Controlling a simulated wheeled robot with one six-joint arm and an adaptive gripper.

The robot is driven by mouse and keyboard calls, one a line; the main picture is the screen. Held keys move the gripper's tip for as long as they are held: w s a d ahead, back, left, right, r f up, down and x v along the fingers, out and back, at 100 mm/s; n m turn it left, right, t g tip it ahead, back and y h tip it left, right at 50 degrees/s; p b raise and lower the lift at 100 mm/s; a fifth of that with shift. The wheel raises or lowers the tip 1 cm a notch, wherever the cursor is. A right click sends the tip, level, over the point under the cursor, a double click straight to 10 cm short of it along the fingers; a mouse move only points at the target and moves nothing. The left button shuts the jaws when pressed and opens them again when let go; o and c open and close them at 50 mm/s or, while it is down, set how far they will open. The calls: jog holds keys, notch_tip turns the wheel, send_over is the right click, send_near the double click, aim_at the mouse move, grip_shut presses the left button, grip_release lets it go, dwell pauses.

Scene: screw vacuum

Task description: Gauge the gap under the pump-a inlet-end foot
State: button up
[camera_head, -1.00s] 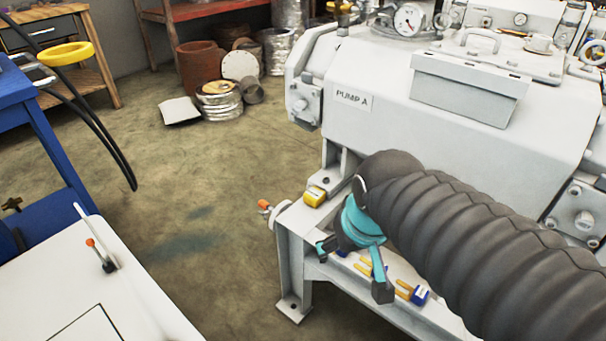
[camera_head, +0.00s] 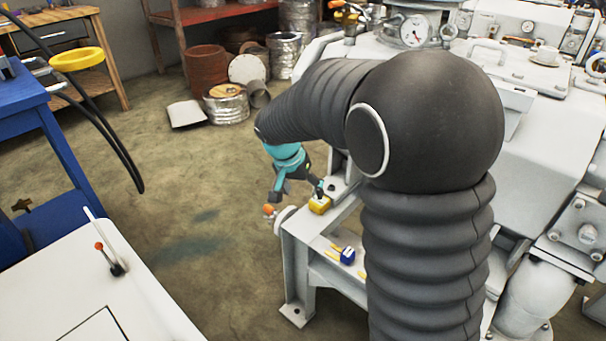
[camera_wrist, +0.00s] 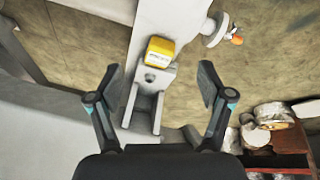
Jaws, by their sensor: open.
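A yellow box-shaped gauge (camera_head: 320,204) sits on the end of the grey frame beside the foot (camera_head: 341,190) of the white pump (camera_head: 545,135). In the wrist view the yellow gauge (camera_wrist: 160,50) lies ahead, with the grey foot (camera_wrist: 144,106) and a bolt just below it in the picture. My gripper (camera_head: 297,192) is open and empty at the frame's end. In the wrist view my gripper (camera_wrist: 160,72) has its fingers spread, with the gauge and foot showing between them. The gap under the foot cannot be made out. My arm hides the PUMP A label.
A blue gauge (camera_head: 347,256) with yellow strips lies on the frame's lower ledge. An orange-tipped valve (camera_head: 270,211) sticks out from the frame's left end. A blue bench (camera_head: 40,130) stands left. The floor (camera_head: 200,170) between is clear.

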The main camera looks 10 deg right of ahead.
aim_at(315, 203)
jog(key=w+d+f+m, duration=0.1)
jog(key=f, duration=0.2)
jog(key=w+d+f+m, duration=0.2)
jog(key=f, duration=0.2)
jog(key=w+d+f+m, duration=0.1)
jog(key=w+f, duration=0.1)
jog(key=f, duration=0.1)
jog(key=shift+w+d+f+t, duration=0.2)
jog(key=shift+f+t, duration=0.1)
jog(key=shift+f, duration=0.1)
dwell(0.3)
jog(key=c, duration=1.4)
jog(key=shift+s+a+b, duration=1.75)
jog(key=shift+s+a, duration=0.15)
jog(key=shift+a, duration=0.2)
jog(key=shift+r, duration=0.1)
jog(key=shift+r+p, duration=1.1)
jog(key=shift+r, duration=1.35)
